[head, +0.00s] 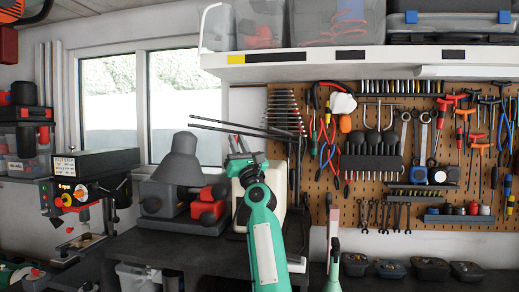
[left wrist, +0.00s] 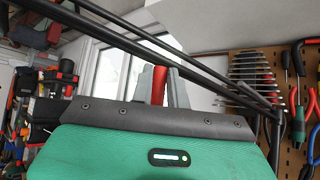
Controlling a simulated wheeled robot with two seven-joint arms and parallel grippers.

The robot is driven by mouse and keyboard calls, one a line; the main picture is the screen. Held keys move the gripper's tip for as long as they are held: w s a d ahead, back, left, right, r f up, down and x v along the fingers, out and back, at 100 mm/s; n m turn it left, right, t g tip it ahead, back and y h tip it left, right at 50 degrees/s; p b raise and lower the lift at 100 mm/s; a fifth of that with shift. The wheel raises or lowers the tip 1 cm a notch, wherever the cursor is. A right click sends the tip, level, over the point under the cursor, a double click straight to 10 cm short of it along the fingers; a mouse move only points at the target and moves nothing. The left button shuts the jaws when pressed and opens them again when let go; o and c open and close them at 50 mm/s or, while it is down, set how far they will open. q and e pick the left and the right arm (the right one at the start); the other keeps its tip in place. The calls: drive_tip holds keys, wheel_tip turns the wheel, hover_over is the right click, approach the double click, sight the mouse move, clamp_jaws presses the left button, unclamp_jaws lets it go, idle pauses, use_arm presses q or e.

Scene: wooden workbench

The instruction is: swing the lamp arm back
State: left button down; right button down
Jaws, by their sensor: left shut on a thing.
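The lamp arm (head: 245,128) is a pair of thin black rods running left from a dark post beside the pegboard. In the left wrist view, the rods (left wrist: 150,50) cross above my fingers and meet the post at right. My left gripper (head: 237,143) is just below the rods. In the left wrist view, its grey fingers (left wrist: 162,82) are shut on a red handle (left wrist: 159,88). The handle's join to the lamp arm is not clear. A narrow green-and-white part at lower centre seems to be my right arm; its jaws cannot be made out.
A grey vise or grinder with red parts (head: 208,205) stands on the dark bench (head: 150,245). A drill press (head: 85,195) stands at left. A white shelf (head: 300,66) overhangs the pegboard (head: 440,220), which is hung with tools.

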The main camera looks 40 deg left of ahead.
use_arm(q)
drive_tip(key=a+b, duration=0.1)
drive_tip(key=a, duration=0.5)
drive_tip(key=shift+s+a+r, duration=0.2)
drive_tip(key=shift+s+a, duration=0.1)
use_arm(e)
drive_tip(key=shift+s+a+f, duration=0.2)
drive_tip(key=shift+a+f, duration=0.25)
drive_tip(key=shift+f, duration=0.3)
use_arm(q)
drive_tip(key=c, duration=1.4)
unclamp_jaws()
drive_tip(key=shift+s, duration=0.15)
drive_tip(key=shift+o, duration=0.2)
use_arm(e)
drive_tip(key=shift+d, duration=0.45)
use_arm(q)
drive_tip(key=shift+d, duration=0.1)
drive_tip(key=shift+f, duration=0.1)
